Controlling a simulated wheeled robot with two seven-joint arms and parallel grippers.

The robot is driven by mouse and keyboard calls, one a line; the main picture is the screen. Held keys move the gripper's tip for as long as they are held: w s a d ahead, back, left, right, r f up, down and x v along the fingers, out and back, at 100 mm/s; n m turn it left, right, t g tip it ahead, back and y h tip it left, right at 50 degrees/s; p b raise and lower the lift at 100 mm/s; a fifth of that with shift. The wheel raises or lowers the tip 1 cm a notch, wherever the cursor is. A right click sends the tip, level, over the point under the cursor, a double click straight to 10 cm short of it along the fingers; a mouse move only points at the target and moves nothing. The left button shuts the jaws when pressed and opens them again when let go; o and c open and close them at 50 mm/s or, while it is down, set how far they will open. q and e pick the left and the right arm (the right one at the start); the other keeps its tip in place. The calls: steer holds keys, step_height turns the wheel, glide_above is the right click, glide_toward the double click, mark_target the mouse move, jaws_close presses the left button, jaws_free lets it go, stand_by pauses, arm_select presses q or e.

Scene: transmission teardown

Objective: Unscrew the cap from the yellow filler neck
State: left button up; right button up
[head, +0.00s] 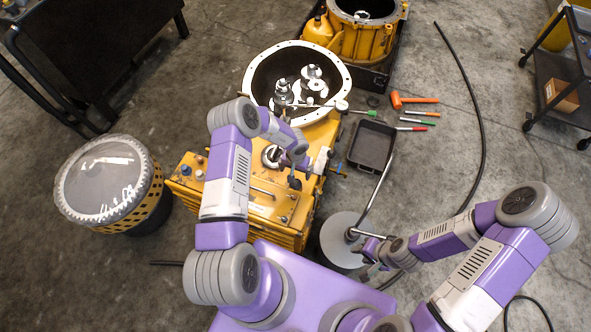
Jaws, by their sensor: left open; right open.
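The yellow transmission (265,222) lies on the floor in front of me, its open round bell housing (337,68) at the far end. A pale, rounded cap-like part (322,159) sits at its right side, near the top. I take this to be the cap; the yellow neck under it is mostly hidden, so I cannot tell how it is seated. My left gripper (294,182) is open just left of and below this part, partly hidden by its own arm; I cannot tell if it touches. My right gripper (366,268) is open, low by the grey round stand.
A dark tray (371,145) lies right of the transmission, with an orange mallet (414,101) and several screwdrivers beyond it. A round stand (343,240) with a pole is near my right gripper. A black hose crosses the right floor.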

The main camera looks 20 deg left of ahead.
mark_target(295, 184)
arm_select(q)
steer(key=shift+w+f, duration=0.15)
steer(key=shift+f, duration=0.05)
step_height(295, 184, down, 11)
steer(key=b, duration=0.9)
steer(key=shift+r, duration=0.15)
steer(key=shift+c, duration=0.3)
steer(key=c, duration=1.7)
steer(key=shift+r+p, duration=1.6)
steer(key=shift+r, duration=0.45)
